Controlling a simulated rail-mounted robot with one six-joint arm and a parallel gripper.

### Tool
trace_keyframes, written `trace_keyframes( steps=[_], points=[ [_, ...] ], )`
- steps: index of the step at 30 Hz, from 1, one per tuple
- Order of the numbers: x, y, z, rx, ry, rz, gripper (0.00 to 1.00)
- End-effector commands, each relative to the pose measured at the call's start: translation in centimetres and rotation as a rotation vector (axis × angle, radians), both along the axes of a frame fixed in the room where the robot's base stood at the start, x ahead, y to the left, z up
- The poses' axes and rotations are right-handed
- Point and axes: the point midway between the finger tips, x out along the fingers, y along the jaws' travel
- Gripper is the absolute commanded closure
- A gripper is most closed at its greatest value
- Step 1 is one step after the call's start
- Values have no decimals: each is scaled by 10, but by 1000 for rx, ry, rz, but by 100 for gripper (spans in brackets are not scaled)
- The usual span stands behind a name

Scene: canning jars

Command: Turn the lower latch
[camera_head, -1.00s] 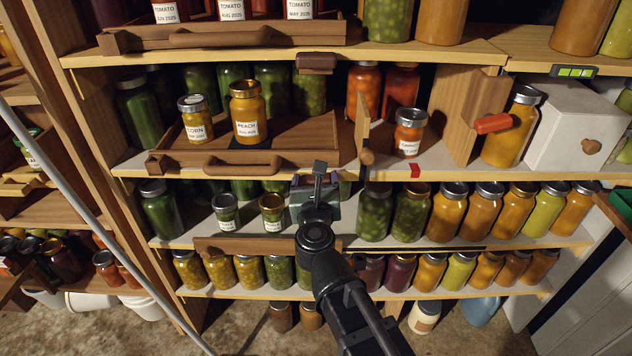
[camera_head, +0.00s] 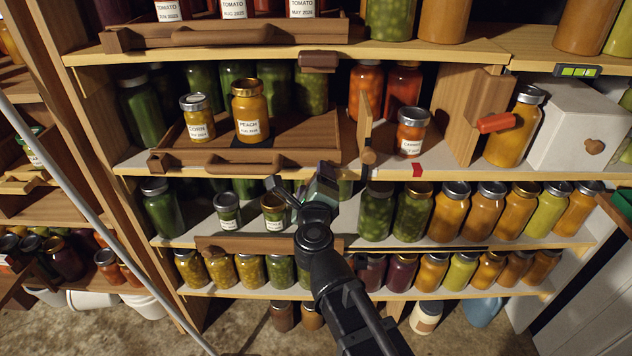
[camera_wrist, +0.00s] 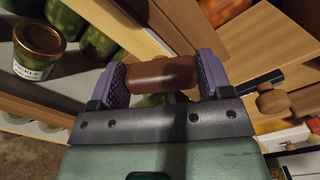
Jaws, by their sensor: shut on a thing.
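The lower latch (camera_wrist: 160,75) is a rounded brown wooden block, seen in the wrist view between my two purple finger pads. My gripper (camera_wrist: 162,71) is shut on it, one pad at each end, and is rolled so that the shelf edge runs slantwise in the wrist view. In the head view my gripper (camera_head: 322,188) is at the middle shelf's front edge, tilted, and its own body hides the fingers and this latch. A similar brown latch (camera_head: 318,62) sits higher, on the upper shelf's edge.
A wooden tray (camera_head: 215,160) with corn (camera_head: 198,119) and peach (camera_head: 250,112) jars is just up-left of my gripper. A thin upright panel with a knob (camera_head: 368,157) stands right of it. Small jars (camera_head: 274,212) stand close on its left, large green jars (camera_head: 376,212) on its right.

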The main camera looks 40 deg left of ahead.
Motion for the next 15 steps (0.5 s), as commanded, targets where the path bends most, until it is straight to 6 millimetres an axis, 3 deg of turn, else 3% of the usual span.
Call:
trace_keyframes(
  steps=[15],
  points=[
    [-1, 0, -3, -327, -275, 0, 51]
  ],
)
